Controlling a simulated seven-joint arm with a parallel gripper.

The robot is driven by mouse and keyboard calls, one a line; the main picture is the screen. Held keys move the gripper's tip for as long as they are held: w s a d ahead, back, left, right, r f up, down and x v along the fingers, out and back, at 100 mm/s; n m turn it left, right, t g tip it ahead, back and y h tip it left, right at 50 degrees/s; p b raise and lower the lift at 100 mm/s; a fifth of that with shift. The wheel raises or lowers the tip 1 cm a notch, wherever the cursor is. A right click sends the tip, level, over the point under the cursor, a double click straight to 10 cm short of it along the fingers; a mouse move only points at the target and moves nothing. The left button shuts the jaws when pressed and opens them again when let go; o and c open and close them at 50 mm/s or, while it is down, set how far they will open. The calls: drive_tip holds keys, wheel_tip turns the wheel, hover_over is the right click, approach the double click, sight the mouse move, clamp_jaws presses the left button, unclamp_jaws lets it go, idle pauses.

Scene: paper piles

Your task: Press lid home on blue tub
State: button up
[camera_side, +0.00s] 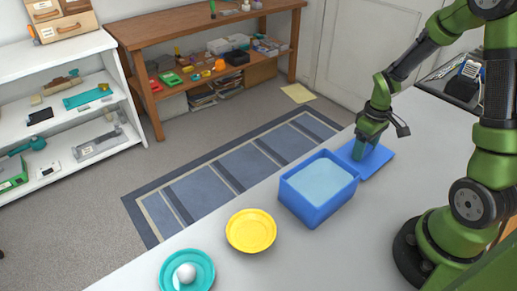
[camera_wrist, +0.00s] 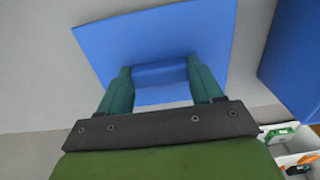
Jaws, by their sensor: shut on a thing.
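The blue tub (camera_side: 304,204) stands open on the white table, with a pale blue surface showing inside it. The flat blue lid (camera_side: 378,162) is just behind and to the right of the tub, apart from its opening. My gripper (camera_side: 361,150) is over the lid. In the wrist view, my gripper's two teal fingers (camera_wrist: 160,80) are shut on a raised blue grip on the lid (camera_wrist: 150,38). The tub's blue wall (camera_wrist: 290,65) shows at the right of the wrist view. I cannot tell whether the lid touches the table.
A yellow bowl (camera_side: 251,231) stands in front and left of the tub. A teal plate (camera_side: 203,262) with a white ball (camera_side: 186,273) is at the table's near left. A dark tray with items (camera_side: 466,75) is at the back right. The white table (camera_side: 440,130) is bare right of the lid.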

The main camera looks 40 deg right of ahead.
wheel_tip(320, 180, up, 8)
drive_tip(key=shift+f, duration=0.1)
drive_tip(key=a+r+n, duration=0.1)
drive_tip(key=a+r, duration=0.3)
drive_tip(key=a, duration=0.7)
drive_tip(key=a+r+n, duration=0.1)
drive_tip(key=a+r, duration=0.2)
drive_tip(key=a, duration=0.7)
wheel_tip(320, 180, down, 6)
drive_tip(key=s+m, duration=0.1)
drive_tip(key=m, duration=0.1)
drive_tip(key=shift+f, duration=0.2)
idle(1.2)
drive_tip(key=o, duration=1.2)
drive_tip(key=shift+c, duration=0.2)
